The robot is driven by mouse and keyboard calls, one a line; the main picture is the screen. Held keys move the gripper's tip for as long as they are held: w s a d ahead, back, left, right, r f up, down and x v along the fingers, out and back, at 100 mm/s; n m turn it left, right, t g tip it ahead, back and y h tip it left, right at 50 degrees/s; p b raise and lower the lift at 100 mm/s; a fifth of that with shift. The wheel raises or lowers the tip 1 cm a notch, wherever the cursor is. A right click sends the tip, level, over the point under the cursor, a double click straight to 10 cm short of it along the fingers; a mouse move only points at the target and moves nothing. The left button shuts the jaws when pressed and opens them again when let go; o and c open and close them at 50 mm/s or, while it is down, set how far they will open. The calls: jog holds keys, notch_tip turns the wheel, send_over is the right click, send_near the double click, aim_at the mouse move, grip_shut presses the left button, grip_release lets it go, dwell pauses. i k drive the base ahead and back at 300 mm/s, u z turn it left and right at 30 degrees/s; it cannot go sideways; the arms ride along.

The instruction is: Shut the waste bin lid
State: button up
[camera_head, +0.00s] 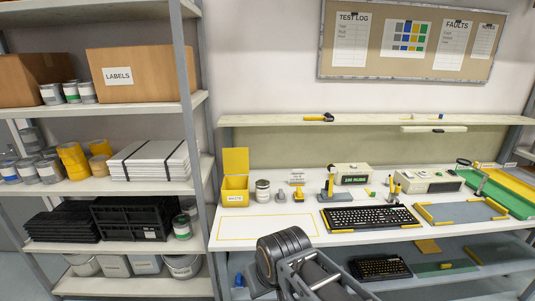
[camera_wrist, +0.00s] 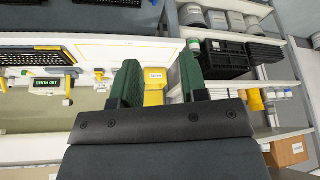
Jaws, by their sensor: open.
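The waste bin (camera_head: 235,197) is a small yellow box with a white WASTE label, standing on the white bench near its left end. Its yellow lid (camera_head: 236,161) stands upright at the back, so the bin is open. In the wrist view, which looks upside down, the bin (camera_wrist: 154,86) shows partly between my gripper's fingers. My gripper (camera_wrist: 158,62) has two dark green fingers spread apart, with nothing held between them. The bin appears beyond the fingers, and I see no contact. In the head view my arm is at bottom centre; the fingertips are not clearly visible there.
A can (camera_head: 262,190) stands just right of the bin, with small tools and a keyboard (camera_head: 370,217) further right. A yellow-outlined bench area (camera_head: 265,227) in front is clear. A shelf upright (camera_head: 190,110) stands left, and an overhead shelf (camera_head: 270,120) runs behind.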

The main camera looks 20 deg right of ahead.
aim_at(236, 160)
jog(key=z, duration=0.35)
jog(key=i, duration=1.5)
